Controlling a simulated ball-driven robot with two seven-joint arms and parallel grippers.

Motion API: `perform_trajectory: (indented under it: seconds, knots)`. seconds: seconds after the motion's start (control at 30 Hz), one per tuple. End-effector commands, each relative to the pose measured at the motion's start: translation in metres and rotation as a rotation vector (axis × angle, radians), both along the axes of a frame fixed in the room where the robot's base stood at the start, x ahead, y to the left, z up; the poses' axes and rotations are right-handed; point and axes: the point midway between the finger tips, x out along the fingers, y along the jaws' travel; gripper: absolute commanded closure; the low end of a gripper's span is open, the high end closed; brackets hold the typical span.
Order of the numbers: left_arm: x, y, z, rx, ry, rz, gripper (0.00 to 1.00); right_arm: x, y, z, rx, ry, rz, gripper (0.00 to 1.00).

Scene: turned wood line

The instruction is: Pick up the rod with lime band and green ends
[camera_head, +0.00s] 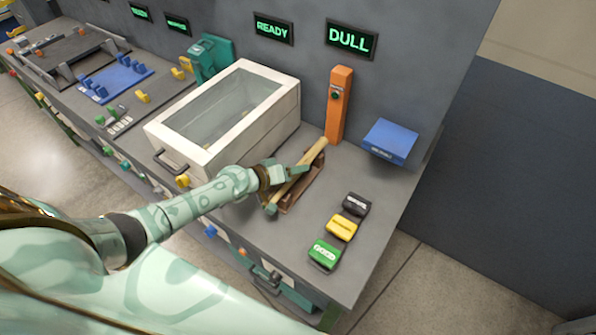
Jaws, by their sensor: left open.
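A tan wooden rod (313,153) lies slantwise on a brown cradle (312,185) on the grey bench. Its near end looks green; its far end looks tan, and I cannot make out a lime band. My left gripper (291,175) is open at the middle of the rod, with its fingers over or beside it. I cannot tell whether they touch it. The gripper hides part of the rod's middle. My right gripper is not in view.
A white glass-topped box (275,131) stands left of the rod. An orange post (338,110) stands behind it and a blue box (390,141) to the right. Black, yellow (342,227) and green (325,252) blocks sit near the bench's right edge. A wall screen (351,40) reads DULL.

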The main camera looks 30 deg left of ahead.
Motion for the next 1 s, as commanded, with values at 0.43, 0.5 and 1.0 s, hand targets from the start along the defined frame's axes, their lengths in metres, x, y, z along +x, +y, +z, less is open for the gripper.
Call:
perform_trajectory:
  seconds: [0.43,0.5,1.0]
  knots:
    - [0.002,-0.001,-0.001,0.001,0.0,0.0,0.96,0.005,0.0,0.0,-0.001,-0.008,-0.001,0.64]
    - [0.002,-0.001,-0.001,0.001,0.0,-0.001,0.96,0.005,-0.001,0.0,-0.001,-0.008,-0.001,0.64]
    - [0.002,0.0,0.015,0.004,-0.001,-0.003,0.97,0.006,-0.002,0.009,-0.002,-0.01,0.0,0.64]
